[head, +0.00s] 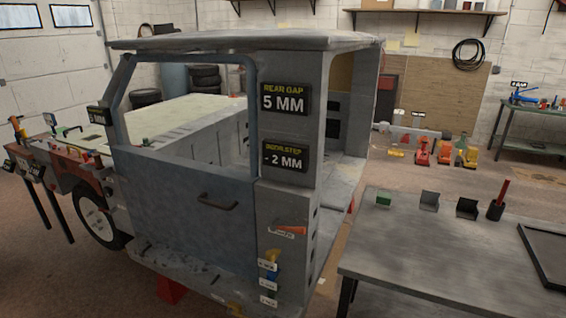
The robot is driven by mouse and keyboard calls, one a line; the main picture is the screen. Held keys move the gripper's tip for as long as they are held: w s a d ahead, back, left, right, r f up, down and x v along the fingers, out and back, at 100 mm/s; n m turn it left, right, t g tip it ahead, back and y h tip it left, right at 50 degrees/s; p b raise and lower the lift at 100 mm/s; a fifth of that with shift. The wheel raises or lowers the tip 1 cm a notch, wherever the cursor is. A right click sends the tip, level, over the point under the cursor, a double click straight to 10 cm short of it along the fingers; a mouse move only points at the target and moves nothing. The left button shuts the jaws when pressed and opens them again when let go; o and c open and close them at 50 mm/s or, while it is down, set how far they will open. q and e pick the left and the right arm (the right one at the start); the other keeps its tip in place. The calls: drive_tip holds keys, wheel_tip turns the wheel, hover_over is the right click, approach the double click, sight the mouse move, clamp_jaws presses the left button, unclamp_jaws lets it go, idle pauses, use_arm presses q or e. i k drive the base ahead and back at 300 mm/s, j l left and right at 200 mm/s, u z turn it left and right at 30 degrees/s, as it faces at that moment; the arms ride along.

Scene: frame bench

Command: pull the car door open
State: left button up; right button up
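The car door (165,205) is a blue-grey panel with an open window frame, on the side of a grey truck cab (290,200). It looks closed, with its rear edge beside the cab's pillar; the exact gap is too small to judge. A dark bar handle (218,200) sits on the door's upper rear part, and nothing touches it. Neither of my grippers shows in the head view.
A grey table (430,250) with small blocks, brackets and a dark tray (548,255) stands at the right. A tool bench (60,165) is at the left near the front wheel (98,218). Signs on the pillar read "REAR GAP 5 MM" (285,99) and "-2 MM" (285,157).

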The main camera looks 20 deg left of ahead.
sight(205, 212)
drive_tip(key=u, duration=1.7)
